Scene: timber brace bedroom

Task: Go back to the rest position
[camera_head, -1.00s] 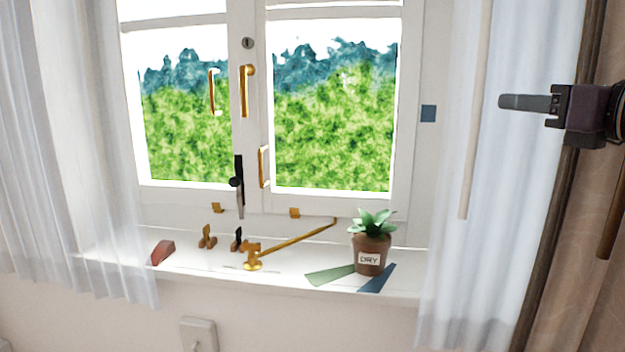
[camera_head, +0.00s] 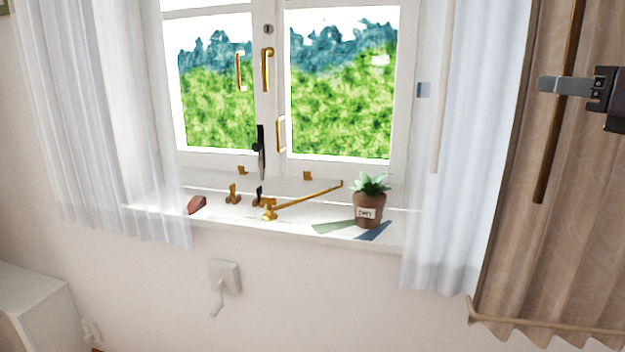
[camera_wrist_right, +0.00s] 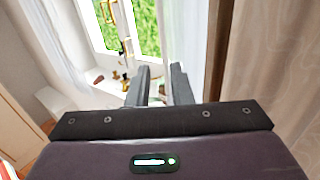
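My right gripper (camera_head: 565,85) reaches in from the right edge of the head view, in front of the brown curtain and well apart from the sill. In the right wrist view my right gripper (camera_wrist_right: 161,88) shows its two fingers spread apart with nothing between them. My left gripper is in neither view. The window (camera_head: 272,100) stands shut at the back. A brass stay bar (camera_head: 305,200) lies slanting above the white sill (camera_head: 290,226). A potted plant (camera_head: 368,208) labelled "DRY" stands on the sill's right part.
A brown curtain (camera_head: 500,230) hangs at the right, with a dark wooden rod (camera_head: 558,120). Sheer white curtains (camera_head: 90,110) flank the window. A crank box (camera_head: 225,277) is on the wall below the sill. White furniture (camera_head: 40,305) stands at the lower left.

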